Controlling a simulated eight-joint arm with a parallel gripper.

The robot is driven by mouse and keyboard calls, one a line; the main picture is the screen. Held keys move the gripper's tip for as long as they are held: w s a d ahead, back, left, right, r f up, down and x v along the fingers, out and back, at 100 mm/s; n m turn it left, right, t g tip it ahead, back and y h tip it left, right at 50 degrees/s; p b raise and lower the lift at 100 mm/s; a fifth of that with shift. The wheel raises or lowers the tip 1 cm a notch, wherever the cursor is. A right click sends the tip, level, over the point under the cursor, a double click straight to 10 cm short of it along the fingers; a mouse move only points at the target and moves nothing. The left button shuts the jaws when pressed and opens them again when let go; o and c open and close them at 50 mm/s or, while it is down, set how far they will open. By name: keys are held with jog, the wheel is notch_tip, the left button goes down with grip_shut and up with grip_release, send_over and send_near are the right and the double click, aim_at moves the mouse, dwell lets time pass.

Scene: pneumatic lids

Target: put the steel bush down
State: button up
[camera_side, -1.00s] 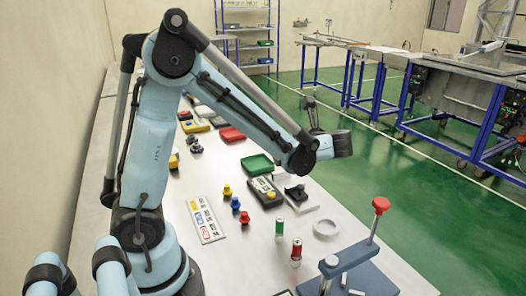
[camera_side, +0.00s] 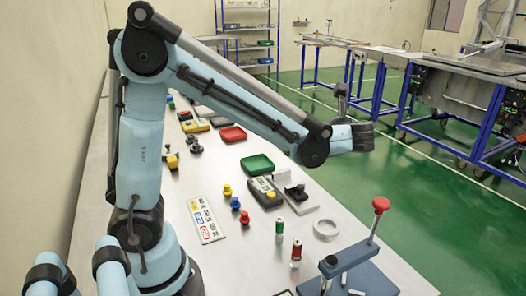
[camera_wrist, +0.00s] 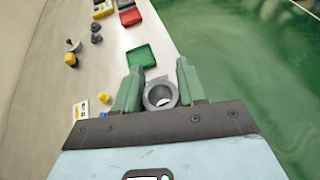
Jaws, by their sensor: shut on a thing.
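The steel bush (camera_wrist: 147,96) is a grey ring with an open hole, seen in the wrist view. It sits between the two green fingers of my gripper (camera_wrist: 158,88), which is shut on it. In the side view my gripper (camera_side: 362,136) is raised well above the right edge of the bench, in front of the green floor. The bush cannot be made out in the side view.
The bench (camera_side: 190,270) holds a green tray (camera_side: 257,164), a red tray (camera_side: 232,134), coloured knobs, a white ring (camera_side: 326,228), green (camera_side: 279,227) and red (camera_side: 296,252) cylinders, and a red-knobbed lever press (camera_side: 360,275). Bare bench shows between them.

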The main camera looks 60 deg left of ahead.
jog(key=a+f+n+g, duration=0.3)
jog(key=a+n+g, duration=0.15)
jog(key=a, duration=0.75)
jog(key=n+g+h, duration=0.3)
jog(key=n+g, duration=0.3)
jog(key=g, duration=0.2)
send_over(210, 158)
notch_tip(210, 158, down, 13)
jog(key=shift+w+d+r, duration=0.15)
jog(key=shift+r, duration=0.05)
jog(key=shift+s+a+f+t, duration=0.2)
jog(key=shift+a+f+t, duration=0.05)
jog(key=shift+a+f, duration=0.05)
jog(key=shift+f, duration=1.9)
jog(key=shift+f, duration=0.2)
jog(key=o, duration=1.1)
jog(key=shift+o, duration=0.2)
jog(key=shift+r, duration=0.1)
